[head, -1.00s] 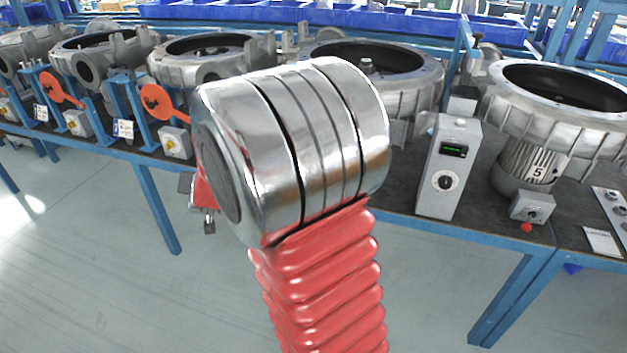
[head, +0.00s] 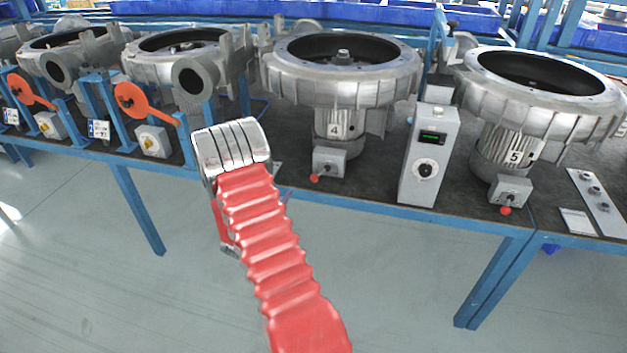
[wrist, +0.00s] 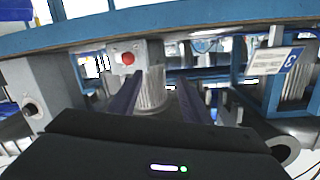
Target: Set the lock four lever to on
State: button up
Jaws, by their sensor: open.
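The lock four lever is a small red-tipped lever (head: 315,179) on a grey switch box (head: 328,162) below the blower marked 4 (head: 343,85). In the head view its red tip hangs at the box's lower left; I cannot read its on or off marks. In the wrist view, which is upside down, the red tip (wrist: 127,58) shows on a pale box beyond the left finger. My gripper (wrist: 159,80) is open and empty, its dark fingers apart and not visibly touching the lever. In the head view my arm hides the gripper.
A grey control box with a dial (head: 428,155) stands right of blower 4. Blower 5 (head: 520,140) has a similar red-tipped lever (head: 505,210). Orange handles (head: 140,100) stand at the left. The blue bench edge (head: 360,205) runs along the front; open floor lies before it.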

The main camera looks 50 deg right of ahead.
jog(key=m+g+h, duration=0.1)
jog(key=g+h, duration=0.1)
send_near(312, 181)
jog(key=a, duration=0.2)
jog(key=shift+s+a+f, duration=0.1)
jog(key=shift+s, duration=0.1)
jog(key=w+d, duration=0.1)
jog(key=d, duration=0.8)
jog(key=w+d, duration=0.1)
jog(key=d, duration=0.3)
jog(key=shift+w+d, duration=0.3)
grip_shut()
